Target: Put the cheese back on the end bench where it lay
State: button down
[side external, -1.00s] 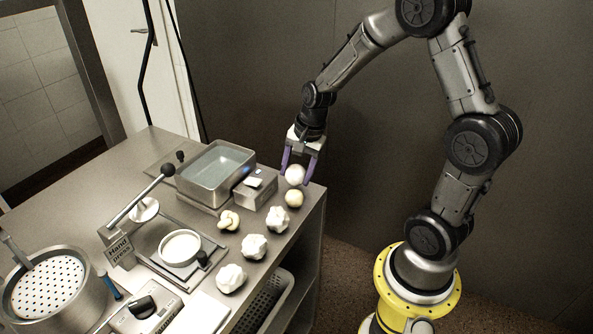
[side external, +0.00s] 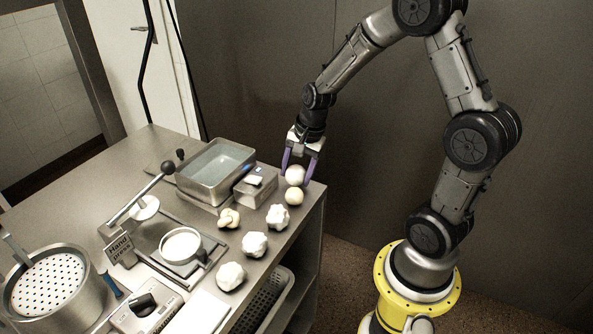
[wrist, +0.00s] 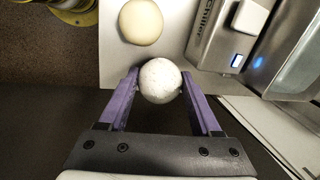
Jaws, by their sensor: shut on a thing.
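A white, round cheese (side external: 295,176) is between the purple fingers of my gripper (side external: 299,172), at the far right corner of the steel bench (side external: 262,252). In the wrist view the cheese (wrist: 160,81) sits between both fingertips of my gripper (wrist: 160,76), which is shut on it. The cheese is at or just above the bench top; I cannot tell whether it touches. A smoother cream-coloured ball (side external: 294,197) lies on the bench just in front of it, and also shows in the wrist view (wrist: 141,21), apart from the cheese.
A small chiller box (side external: 256,190) and a water-filled steel pan (side external: 216,172) stand left of my gripper. A knotted cheese (side external: 228,219) and several lumpy white cheeses (side external: 254,245) lie nearer the camera. The hand press (side external: 140,207) and perforated pot (side external: 55,285) are further left.

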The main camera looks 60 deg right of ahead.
jog(key=shift+f, duration=0.2)
grip_release()
jog(key=shift+r, duration=0.1)
jog(key=shift+w+r+v, duration=0.1)
jog(key=shift+w+v, duration=0.2)
jog(key=shift+v, duration=0.95)
jog(key=shift+w+r+v, duration=0.1)
jog(key=shift+w+v, duration=0.15)
jog(key=shift+v, duration=1.05)
jog(key=shift+w+v, duration=0.3)
jog(key=shift+v, duration=0.95)
jog(key=shift+a, duration=0.1)
